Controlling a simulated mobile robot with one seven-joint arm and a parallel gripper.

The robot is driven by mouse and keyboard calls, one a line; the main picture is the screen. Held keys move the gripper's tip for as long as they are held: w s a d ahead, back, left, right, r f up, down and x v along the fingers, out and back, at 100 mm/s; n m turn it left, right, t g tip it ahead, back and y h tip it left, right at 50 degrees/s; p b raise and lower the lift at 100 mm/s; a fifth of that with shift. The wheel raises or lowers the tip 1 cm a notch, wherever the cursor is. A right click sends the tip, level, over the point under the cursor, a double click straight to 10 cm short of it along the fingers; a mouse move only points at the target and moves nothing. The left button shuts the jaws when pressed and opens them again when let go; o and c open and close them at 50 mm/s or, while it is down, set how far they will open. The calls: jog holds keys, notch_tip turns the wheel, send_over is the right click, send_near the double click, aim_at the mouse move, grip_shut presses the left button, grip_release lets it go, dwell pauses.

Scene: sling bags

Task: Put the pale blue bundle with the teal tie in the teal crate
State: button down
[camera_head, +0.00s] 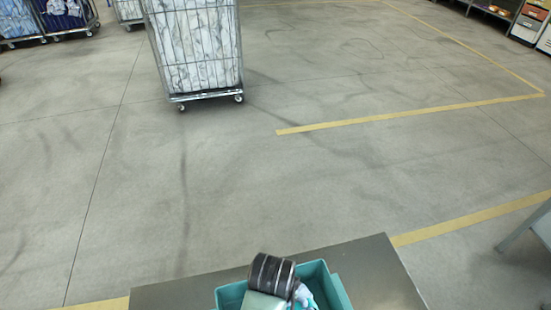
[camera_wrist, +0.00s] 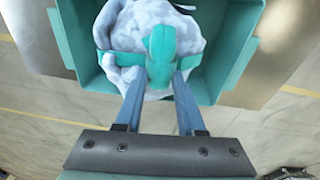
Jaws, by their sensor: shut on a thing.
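The pale blue bundle (camera_wrist: 120,28) with its teal tie (camera_wrist: 162,42) fills the middle of the wrist view. My gripper (camera_wrist: 160,76) is shut on the bundle at the tie, one finger on each side. The teal crate (camera_wrist: 232,62) surrounds the bundle in that view, its walls showing on both sides. Whether the bundle touches the crate floor cannot be told. In the head view the teal crate (camera_head: 325,280) is at the bottom edge, partly behind my wrist, and a small part of the bundle (camera_head: 304,293) shows inside its outline.
The crate stands on a grey metal table (camera_head: 365,262). A wire roll cage (camera_head: 200,55) with white marbled contents stands on the floor beyond. Another grey surface (camera_head: 541,228) is at the right edge. The floor between is clear, with yellow lines.

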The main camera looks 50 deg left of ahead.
notch_tip(320, 180, down, 4)
jog(key=shift+w+a+f, duration=0.1)
jog(key=shift+w+f, duration=0.05)
jog(key=shift+f, duration=2.2)
jog(key=c, duration=0.5)
grip_release()
jog(key=shift+f, duration=0.1)
jog(key=r, duration=0.8)
jog(key=s+d+r, duration=0.1)
jog(key=r, duration=0.3)
